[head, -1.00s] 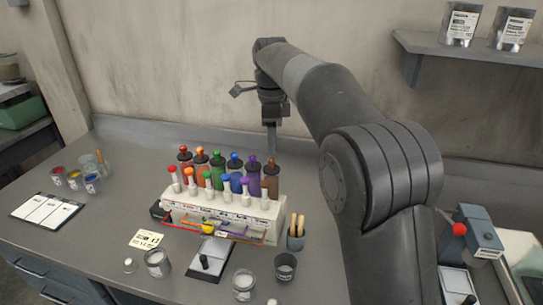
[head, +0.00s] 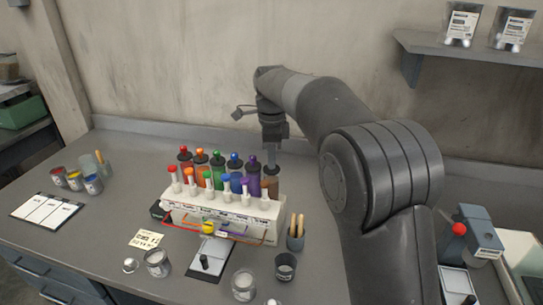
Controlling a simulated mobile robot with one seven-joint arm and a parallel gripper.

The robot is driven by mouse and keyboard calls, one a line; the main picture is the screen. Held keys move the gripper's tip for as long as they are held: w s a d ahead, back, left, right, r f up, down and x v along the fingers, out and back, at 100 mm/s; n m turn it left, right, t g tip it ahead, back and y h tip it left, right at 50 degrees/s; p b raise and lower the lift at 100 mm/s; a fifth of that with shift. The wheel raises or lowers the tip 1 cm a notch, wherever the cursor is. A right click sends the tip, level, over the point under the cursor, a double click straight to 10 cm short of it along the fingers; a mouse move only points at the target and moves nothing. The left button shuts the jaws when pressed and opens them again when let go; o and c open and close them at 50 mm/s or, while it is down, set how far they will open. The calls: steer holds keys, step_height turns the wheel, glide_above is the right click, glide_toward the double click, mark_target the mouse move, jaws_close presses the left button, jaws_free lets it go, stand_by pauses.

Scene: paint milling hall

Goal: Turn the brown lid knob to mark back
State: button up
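The brown canister (head: 270,182) stands at the right end of the back row in the white dispenser rack (head: 220,211). Its lid knob is hidden behind my gripper (head: 272,157), which points straight down right over the canister's top. The fingers are small and seen edge-on, so I cannot tell whether they are open or shut on the knob. Any mark around the lid is too small to read here.
The purple canister (head: 253,182) stands close to the left of the brown one, with blue, green, orange and red further left. A cup with wooden sticks (head: 295,238) stands to the right front.

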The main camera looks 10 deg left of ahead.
jaws_close()
